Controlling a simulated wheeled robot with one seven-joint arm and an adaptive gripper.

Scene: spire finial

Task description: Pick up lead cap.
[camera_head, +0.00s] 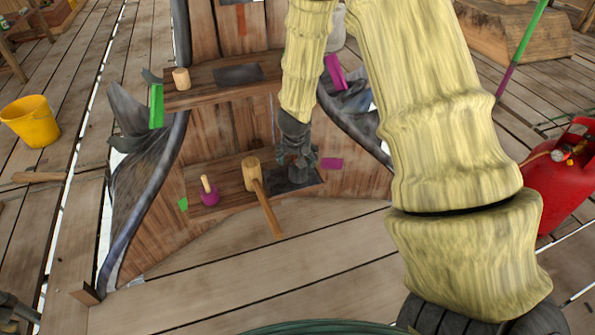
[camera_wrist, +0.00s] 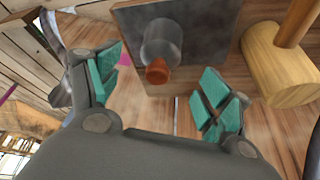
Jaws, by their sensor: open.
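In the wrist view a grey rounded piece with an orange-brown tip (camera_wrist: 161,45), which looks like the lead cap, stands on a dark grey square sheet (camera_wrist: 205,22). My gripper (camera_wrist: 160,72) is open, with green pads on either side of the tip's line; no contact with the piece shows. In the head view my gripper (camera_head: 301,166) is over the dark sheet (camera_head: 292,181) at the right of the lower shelf (camera_head: 228,190). There my gripper hides the grey piece.
A wooden mallet (camera_head: 252,173) lies close left of my gripper, its handle over the shelf edge; its head also shows in the wrist view (camera_wrist: 275,65). A purple pot with a wooden handle (camera_head: 209,194) stands further left. A yellow bucket (camera_head: 31,121) and red gas bottle (camera_head: 562,185) stand on the planks.

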